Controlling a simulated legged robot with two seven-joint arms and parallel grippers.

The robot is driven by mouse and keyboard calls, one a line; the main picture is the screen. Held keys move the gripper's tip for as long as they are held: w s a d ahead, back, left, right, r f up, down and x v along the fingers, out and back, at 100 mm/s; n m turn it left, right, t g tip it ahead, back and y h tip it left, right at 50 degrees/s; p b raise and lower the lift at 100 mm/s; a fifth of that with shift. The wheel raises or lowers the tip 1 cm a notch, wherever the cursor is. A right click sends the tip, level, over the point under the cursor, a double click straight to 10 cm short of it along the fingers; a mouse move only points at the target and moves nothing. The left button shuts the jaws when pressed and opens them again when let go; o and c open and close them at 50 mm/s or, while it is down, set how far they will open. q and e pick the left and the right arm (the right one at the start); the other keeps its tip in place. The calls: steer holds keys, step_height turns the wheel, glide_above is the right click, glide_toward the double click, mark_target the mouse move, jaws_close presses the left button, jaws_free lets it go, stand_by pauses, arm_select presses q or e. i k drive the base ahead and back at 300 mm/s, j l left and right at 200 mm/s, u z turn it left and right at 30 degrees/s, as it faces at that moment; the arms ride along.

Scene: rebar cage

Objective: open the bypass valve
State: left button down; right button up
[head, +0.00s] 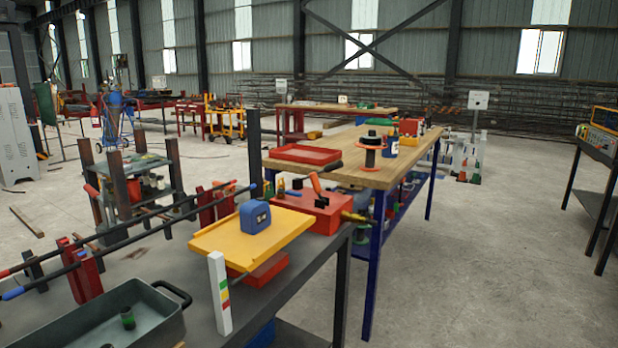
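I cannot make out a part that is surely the bypass valve. A red box (316,209) with dark fittings on top and a yellow-green nozzle (355,217) on its right side sits at the far end of the near dark bench. An orange-red lever or handle (315,182) stands tilted at its back. Whether any of these is a valve, or open or closed, is too small to tell. Neither of my grippers shows in the head view.
A yellow board (222,246) bearing a blue block (255,216) lies before the red box. A white striped post (220,290), a grey tray (130,335) and long bars (130,237) on red stands crowd the dark bench.

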mark_target(299, 194)
steer(key=i+l+u, duration=0.3)
steer(key=i+l, duration=0.2)
steer(key=i+l+u, duration=0.1)
steer(key=l, duration=0.3)
steer(key=i+l+u, duration=0.15)
steer(key=i+l, duration=0.15)
steer(key=i+l+u, duration=0.15)
steer(key=l, duration=0.3)
steer(key=i+l+u, duration=0.15)
steer(key=l, duration=0.25)
steer(key=i, duration=0.1)
